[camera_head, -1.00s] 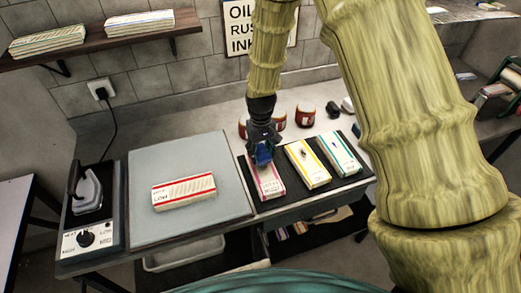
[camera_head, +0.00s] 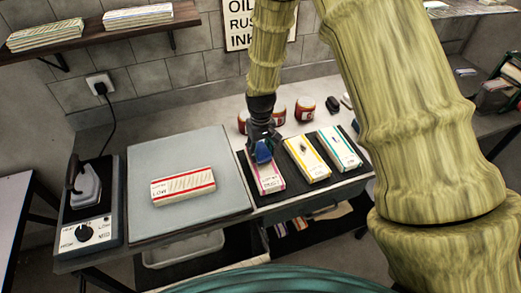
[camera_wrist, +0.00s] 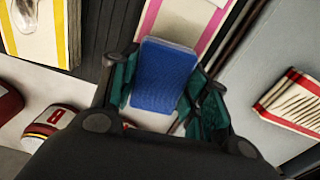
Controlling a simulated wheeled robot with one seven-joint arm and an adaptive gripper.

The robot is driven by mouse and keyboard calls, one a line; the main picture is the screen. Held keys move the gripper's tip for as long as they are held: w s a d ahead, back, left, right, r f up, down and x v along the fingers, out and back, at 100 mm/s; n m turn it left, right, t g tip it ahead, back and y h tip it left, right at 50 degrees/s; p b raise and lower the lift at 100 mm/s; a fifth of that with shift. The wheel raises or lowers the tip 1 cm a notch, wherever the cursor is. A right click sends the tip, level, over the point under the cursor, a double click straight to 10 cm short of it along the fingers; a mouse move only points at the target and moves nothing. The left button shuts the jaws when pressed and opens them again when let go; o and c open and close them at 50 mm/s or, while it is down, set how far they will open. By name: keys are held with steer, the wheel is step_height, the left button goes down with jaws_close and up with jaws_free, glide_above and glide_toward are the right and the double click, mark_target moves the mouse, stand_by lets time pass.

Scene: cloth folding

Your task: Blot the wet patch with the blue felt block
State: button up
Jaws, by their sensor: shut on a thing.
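My gripper (camera_head: 262,146) is shut on the blue felt block (camera_head: 263,155). In the wrist view the blue block (camera_wrist: 164,77) sits between the two dark green fingers. The block is over the far end of the pink-edged folded cloth (camera_head: 269,181), which also shows in the wrist view (camera_wrist: 185,22). I cannot tell whether the block touches that cloth. The yellow-edged cloth (camera_head: 307,160) beside it has a dark mark on top. The teal-edged cloth (camera_head: 339,147) lies to its right. No wet patch can be made out on the pink-edged cloth; the block hides part of it.
A red-edged cloth (camera_head: 183,187) lies on the grey pad (camera_head: 150,220) at left. An iron (camera_head: 86,183) stands on its base with a dial at far left. Red jars (camera_head: 304,110) stand behind the cloths. A shelf (camera_head: 90,42) holds more folded cloths.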

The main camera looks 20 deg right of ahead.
steer(key=shift+s+f, duration=0.1)
steer(key=shift+f, duration=0.45)
stand_by(1.9)
steer(key=shift+r, duration=0.15)
steer(key=shift+r+p, duration=2.35)
steer(key=shift+r, duration=1.05)
steer(key=shift+a, duration=0.1)
